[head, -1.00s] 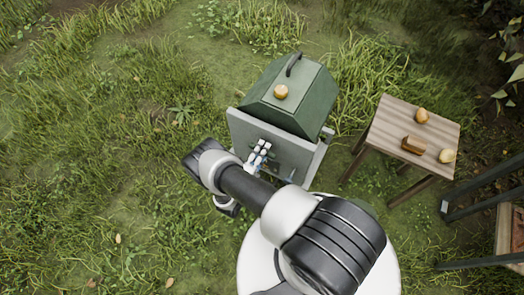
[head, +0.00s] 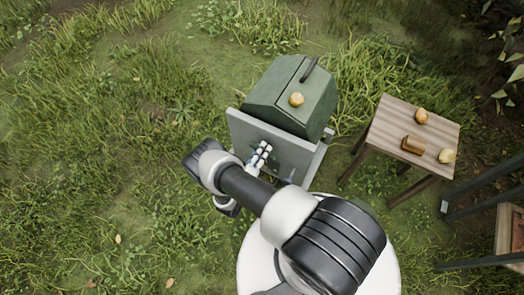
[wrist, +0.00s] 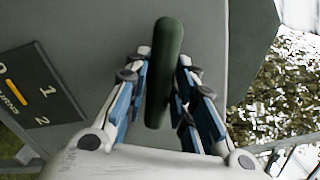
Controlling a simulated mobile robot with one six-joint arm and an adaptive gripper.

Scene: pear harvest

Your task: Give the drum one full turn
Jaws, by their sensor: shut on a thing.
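The dark green faceted drum (head: 283,88) sits in a grey stand (head: 250,137). My gripper (head: 263,152) is at the front face of the stand. In the wrist view, my gripper (wrist: 164,78) is shut on a dark green crank handle (wrist: 166,50), with one finger on each side of it. The handle's link to the drum is hidden.
A dark plate with a dial reading 0, 1 and 2 (wrist: 40,88) is on the grey panel. Grass lies open to the left.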

